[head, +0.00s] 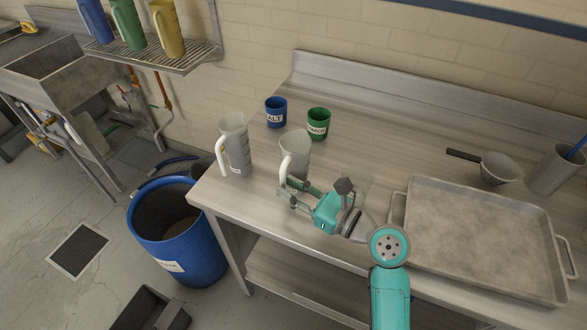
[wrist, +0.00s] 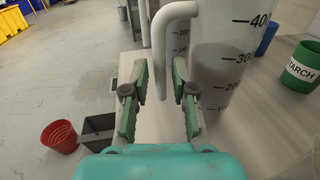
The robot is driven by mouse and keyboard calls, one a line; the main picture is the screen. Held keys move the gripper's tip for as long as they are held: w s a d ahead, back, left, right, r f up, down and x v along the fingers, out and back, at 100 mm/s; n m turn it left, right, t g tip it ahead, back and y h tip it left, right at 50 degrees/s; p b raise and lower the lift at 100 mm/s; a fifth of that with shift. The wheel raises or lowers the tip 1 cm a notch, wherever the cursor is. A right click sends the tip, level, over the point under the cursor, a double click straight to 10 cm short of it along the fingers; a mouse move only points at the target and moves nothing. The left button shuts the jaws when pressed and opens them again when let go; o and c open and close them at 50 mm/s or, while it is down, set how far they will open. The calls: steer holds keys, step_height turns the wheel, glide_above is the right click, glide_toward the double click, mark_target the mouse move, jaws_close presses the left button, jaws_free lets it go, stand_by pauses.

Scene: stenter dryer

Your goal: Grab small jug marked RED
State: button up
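A small pale grey jug with a white handle (head: 296,148) stands upright on the steel bench. In the wrist view it is close on the right, with its graduation marks (wrist: 228,60) showing; I cannot see a RED label on it. My gripper (head: 287,190) is beside its front, low over the bench. In the wrist view the open fingers (wrist: 160,82) have the jug's handle (wrist: 160,45) between or just beyond their tips; I cannot tell if they touch it. A taller jug (head: 236,150) with an unreadable label stands to the left.
A blue SALT cup (head: 276,112) and a green STARCH cup (head: 318,124) stand behind. A large metal tray (head: 480,240) lies to the right, with a saucepan (head: 500,168) beyond. A blue bin (head: 180,235) stands on the floor left of the bench.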

steer(key=shift+x, duration=1.2)
jaws_close()
steer(key=shift+r, duration=0.15)
